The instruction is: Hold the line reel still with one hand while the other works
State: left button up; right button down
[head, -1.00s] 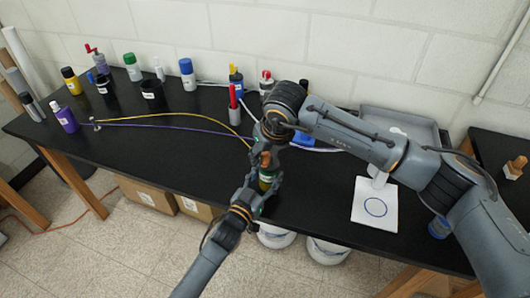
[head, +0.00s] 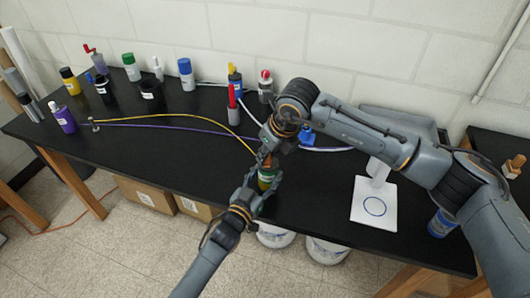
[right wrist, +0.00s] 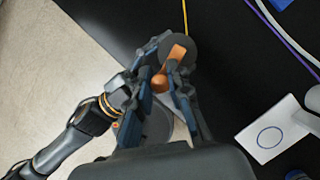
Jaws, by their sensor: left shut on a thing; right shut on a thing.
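A yellow line (head: 190,116) runs from near the reel to a small post (head: 95,125) at the left.
A purple line (head: 180,125) lies beside the yellow one. Several bottles, including a purple one (head: 64,118), stand along the back and left. A white plate with a blue circle (head: 365,215), a grey tray (head: 425,122) and a blue can (head: 440,222) are at the right. The left front bench is clear.

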jog(key=shift+w+d+n+g+y, duration=0.1)
jog(key=shift+d+n+g+y, duration=0.3)
jog(key=shift+n, duration=0.85)
jog(key=shift+w+d+n+g+y, duration=0.15)
jog(key=shift+d+n+g, duration=0.3)
jog(key=shift+n, duration=0.8)
jog(key=shift+s, duration=0.1)
jog(key=c, duration=1.2)
grip_release()
jog(key=v, duration=1.2)
jog(key=shift+d, duration=0.15)
